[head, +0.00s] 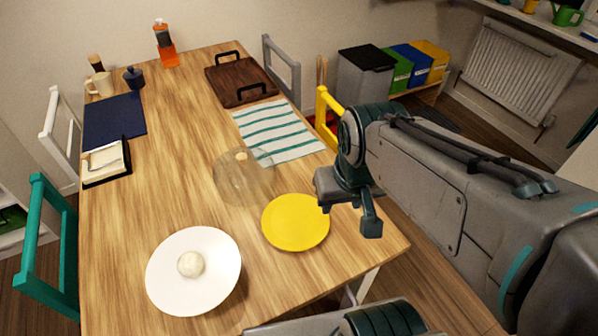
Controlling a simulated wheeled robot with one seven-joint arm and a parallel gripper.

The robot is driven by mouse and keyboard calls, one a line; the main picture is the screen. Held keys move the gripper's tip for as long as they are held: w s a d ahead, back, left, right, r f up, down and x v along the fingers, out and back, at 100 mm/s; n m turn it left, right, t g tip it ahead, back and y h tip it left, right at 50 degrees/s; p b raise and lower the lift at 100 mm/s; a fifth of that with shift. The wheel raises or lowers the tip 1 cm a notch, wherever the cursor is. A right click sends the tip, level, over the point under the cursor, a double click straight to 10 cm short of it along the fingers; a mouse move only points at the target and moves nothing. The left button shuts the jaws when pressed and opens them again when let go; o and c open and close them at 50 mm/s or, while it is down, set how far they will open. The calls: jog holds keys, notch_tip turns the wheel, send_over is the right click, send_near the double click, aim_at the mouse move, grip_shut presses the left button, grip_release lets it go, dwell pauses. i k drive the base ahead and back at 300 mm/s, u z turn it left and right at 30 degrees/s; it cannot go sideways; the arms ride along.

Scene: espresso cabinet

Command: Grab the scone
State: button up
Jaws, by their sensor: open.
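A pale round scone (191,264) sits in the middle of a wide white plate (164,287) at the near left of the wooden table. My gripper (347,215) is open over the table's right edge, beside the yellow plate. It is well to the right of the scone and apart from it. Nothing hides the scone.
A striped cloth (277,132), a dark wooden tray (241,82), a blue mat (114,121) and an orange bottle (165,47) lie farther back. Chairs surround the table.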

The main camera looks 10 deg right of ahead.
aim_at(191, 264)
jog(key=k, duration=0.5)
jog(key=u, duration=1.25)
jog(key=i, duration=0.6)
jog(key=z, duration=0.2)
